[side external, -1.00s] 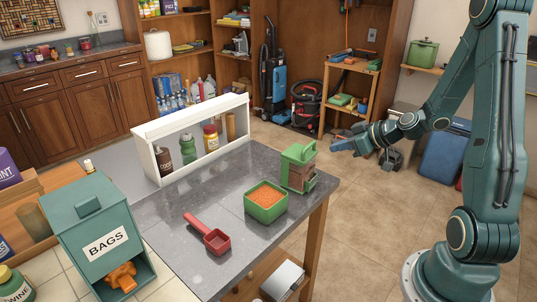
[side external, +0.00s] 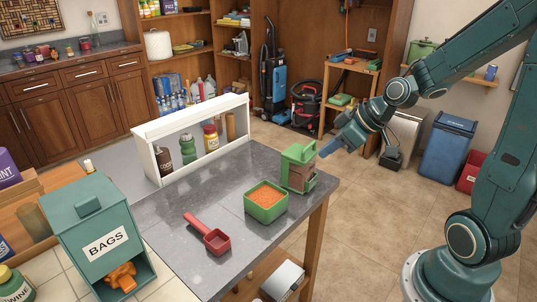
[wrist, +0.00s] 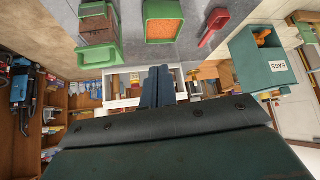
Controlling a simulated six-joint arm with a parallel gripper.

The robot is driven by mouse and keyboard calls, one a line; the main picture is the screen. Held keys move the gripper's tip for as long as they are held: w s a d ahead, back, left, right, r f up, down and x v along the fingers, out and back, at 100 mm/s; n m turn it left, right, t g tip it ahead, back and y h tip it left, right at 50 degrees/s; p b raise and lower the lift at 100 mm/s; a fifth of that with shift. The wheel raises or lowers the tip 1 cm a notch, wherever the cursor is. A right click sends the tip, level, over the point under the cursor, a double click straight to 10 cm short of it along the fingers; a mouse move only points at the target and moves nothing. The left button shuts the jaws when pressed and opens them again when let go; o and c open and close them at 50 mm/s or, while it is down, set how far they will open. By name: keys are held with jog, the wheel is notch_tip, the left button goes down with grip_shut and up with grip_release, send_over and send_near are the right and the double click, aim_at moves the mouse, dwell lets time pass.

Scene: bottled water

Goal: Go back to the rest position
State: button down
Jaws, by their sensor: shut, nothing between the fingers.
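My gripper (side external: 329,150) is shut and empty, its blue fingers in the air just right of the green dispenser (side external: 298,167) near the table's right corner. The closed fingers (wrist: 157,86) also show in the wrist view. No bottled water is clearly made out on the table. The grey table (side external: 222,245) holds a green square box of orange grains (side external: 266,201) and a red scoop (side external: 208,235).
A white rack (side external: 205,135) with several bottles stands along the table's back edge. A teal bags box (side external: 103,240) is at the front left. Blue and red bins (side external: 446,150) stand on the floor at right. The floor right of the table is clear.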

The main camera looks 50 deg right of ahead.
jog(key=s+a+r+m+g+h, duration=0.1)
jog(key=s+a+r, duration=0.3)
jog(key=s, duration=0.3)
jog(key=s+a+r+m+h, duration=0.1)
jog(key=s+a+r+m, duration=0.1)
jog(key=s+r, duration=0.3)
jog(key=s+a, duration=0.1)
jog(key=s, duration=0.2)
jog(key=shift+s+a+g, duration=0.25)
jog(key=shift+a+g, duration=0.1)
jog(key=shift+g, duration=0.05)
